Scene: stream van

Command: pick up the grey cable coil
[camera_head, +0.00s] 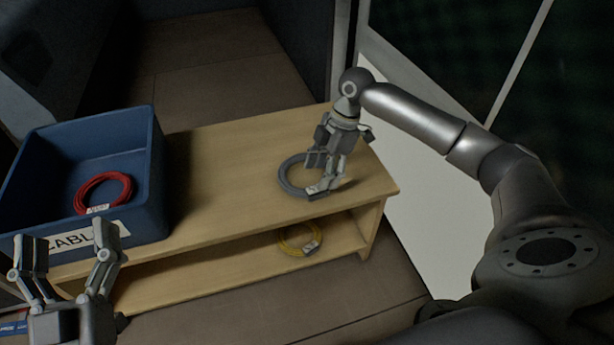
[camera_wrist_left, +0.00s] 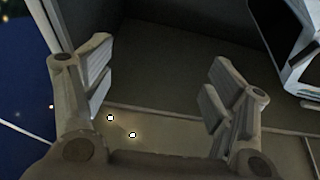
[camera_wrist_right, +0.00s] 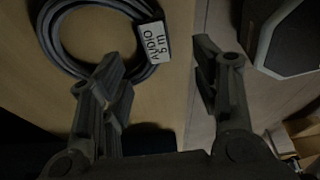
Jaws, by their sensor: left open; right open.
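The grey cable coil (camera_head: 286,184) lies flat on the right part of the wooden bench top. In the right wrist view the coil (camera_wrist_right: 58,50) is at the upper left, with a white tag reading "AUDIO". My right gripper (camera_head: 320,175) is open and just above the coil's right side. In its wrist view the right gripper's (camera_wrist_right: 162,85) left finger is near the coil's lower edge; I cannot tell whether it touches. My left gripper (camera_head: 70,250) is open and empty in front of the blue crate; it also shows in the left wrist view (camera_wrist_left: 155,90).
The blue crate (camera_head: 150,150) stands on the bench's left end with a red cable coil (camera_head: 124,190) inside. A yellow cable coil (camera_head: 288,241) lies on the lower shelf (camera_head: 220,262). The bench top (camera_head: 215,165) between crate and grey coil is clear.

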